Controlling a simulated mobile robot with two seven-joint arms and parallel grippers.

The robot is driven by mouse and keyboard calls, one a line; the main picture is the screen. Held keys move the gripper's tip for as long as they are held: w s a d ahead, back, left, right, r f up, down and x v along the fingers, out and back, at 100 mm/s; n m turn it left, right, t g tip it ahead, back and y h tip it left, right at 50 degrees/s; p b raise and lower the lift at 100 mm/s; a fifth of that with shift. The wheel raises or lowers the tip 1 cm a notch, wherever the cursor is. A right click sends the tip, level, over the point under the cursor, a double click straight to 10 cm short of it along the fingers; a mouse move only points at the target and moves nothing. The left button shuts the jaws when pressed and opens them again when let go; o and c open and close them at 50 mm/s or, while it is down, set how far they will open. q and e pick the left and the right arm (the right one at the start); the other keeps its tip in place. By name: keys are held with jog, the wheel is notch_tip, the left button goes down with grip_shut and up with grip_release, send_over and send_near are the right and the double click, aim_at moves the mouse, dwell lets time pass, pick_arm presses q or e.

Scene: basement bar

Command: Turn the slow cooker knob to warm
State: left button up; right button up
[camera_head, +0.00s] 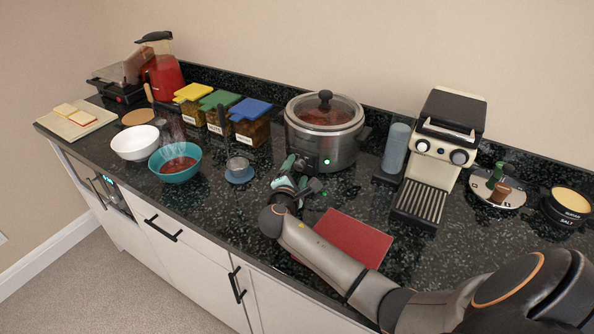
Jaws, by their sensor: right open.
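The slow cooker (345,150) is a round steel pot with a glass lid and dark knob on top, standing at the back middle of the counter. A small green light (327,161) shows low on its front. My right gripper (294,170) is open at the cooker's front left, with its arm reaching in from the lower right. The fingers are close to the cooker's lower front. The control knob is not clearly visible there, and I cannot tell whether the fingers touch it. The left gripper is not in view.
A red mat (354,241) lies partly under my arm. A teal bowl (174,163), a small blue dish (240,174) and lidded spice boxes (250,130) stand left of the cooker. A grey-blue cylinder (396,148) and an espresso machine (437,160) stand to its right.

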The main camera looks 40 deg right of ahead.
jog(key=shift+w+d, duration=0.15)
jog(key=shift+w, duration=0.05)
grip_shut()
dwell(0.6)
